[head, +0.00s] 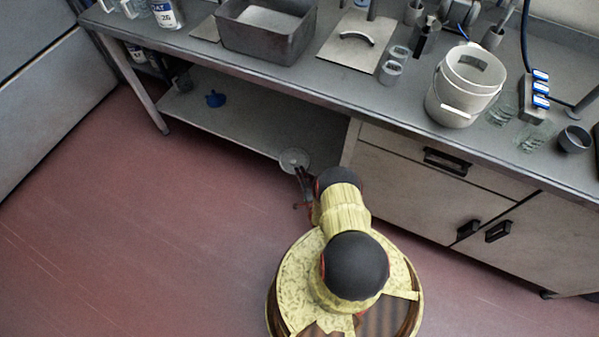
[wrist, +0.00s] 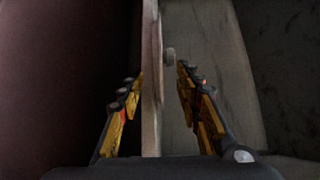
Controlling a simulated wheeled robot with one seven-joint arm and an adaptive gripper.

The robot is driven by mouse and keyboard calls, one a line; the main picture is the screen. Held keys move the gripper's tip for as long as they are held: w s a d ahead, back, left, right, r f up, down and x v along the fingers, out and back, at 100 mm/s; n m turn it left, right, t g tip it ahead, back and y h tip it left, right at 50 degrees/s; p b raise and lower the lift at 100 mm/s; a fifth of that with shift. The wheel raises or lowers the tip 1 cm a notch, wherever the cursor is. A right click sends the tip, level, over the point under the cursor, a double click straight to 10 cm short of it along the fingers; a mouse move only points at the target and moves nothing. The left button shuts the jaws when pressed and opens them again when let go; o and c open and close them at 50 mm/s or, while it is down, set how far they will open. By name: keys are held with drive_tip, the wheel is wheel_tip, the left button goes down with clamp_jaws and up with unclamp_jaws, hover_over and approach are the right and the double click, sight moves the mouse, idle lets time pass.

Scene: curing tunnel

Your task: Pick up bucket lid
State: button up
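A pale round lid (head: 294,159) lies at the front edge of the lower shelf in the head view. In the wrist view the lid (wrist: 158,50) is seen nearly edge-on, with a small round knob (wrist: 169,55) on its right face. My gripper (head: 301,180) is just in front of it, at the shelf edge. In the wrist view my gripper (wrist: 157,78) is open, with one finger on each side of the lid and the pale edge strip. Gaps show on both sides; I cannot tell how far the lid reaches between the fingers. A white bucket (head: 456,104) stands open on the bench.
A cabinet with drawers (head: 410,180) stands just right of the lid. The bench above carries a grey tub (head: 262,42) and cups. The red floor (head: 130,230) at left is clear.

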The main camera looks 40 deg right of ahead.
clamp_jaws()
idle(1.4)
wheel_tip(320, 180, up, 2)
drive_tip(key=shift+r+p, duration=0.25)
drive_tip(key=shift+p, duration=0.65)
